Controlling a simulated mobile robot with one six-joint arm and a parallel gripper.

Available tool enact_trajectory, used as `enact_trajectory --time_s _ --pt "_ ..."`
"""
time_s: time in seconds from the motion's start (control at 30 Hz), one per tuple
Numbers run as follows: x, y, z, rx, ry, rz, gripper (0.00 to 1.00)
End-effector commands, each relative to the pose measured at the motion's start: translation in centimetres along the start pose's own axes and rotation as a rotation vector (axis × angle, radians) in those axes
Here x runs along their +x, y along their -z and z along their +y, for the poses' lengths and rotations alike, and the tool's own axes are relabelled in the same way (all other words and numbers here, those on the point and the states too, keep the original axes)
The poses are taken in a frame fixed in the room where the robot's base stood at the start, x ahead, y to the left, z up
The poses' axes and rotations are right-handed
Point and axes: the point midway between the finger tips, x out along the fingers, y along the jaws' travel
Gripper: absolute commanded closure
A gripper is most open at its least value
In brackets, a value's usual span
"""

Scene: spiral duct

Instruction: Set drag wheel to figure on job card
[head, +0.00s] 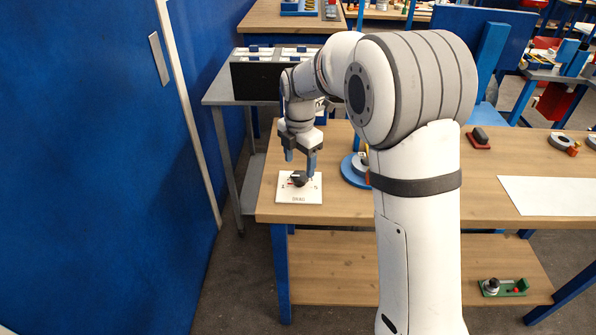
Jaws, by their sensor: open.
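A white square plate (299,195) lies on the left end of the wooden bench. A small black knob (299,178), which looks like the drag wheel, sits on it with printed marks around it. The marks and the lettering below are too small to read surely. I cannot tell whether a finger touches the knob. I cannot make out a job card for certain; a blank-looking white sheet (555,195) lies at the right of the bench.
A blue round base (354,172) stands right of the plate, partly hidden by my arm. A dark red-based block (478,138) lies further right. A blue wall (90,170) runs along the left. A grey side table (225,97) holds a black case (262,80).

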Motion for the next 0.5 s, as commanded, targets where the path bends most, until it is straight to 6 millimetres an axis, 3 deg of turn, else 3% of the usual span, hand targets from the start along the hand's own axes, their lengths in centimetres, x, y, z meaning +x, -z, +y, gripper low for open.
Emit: enact_trajectory --time_s 0.2,0.5 --pt "3.1 0.0 -0.1 0.002 0.001 0.001 0.36" --pt "4.0 -0.1 -0.1 0.004 0.000 0.000 0.36"
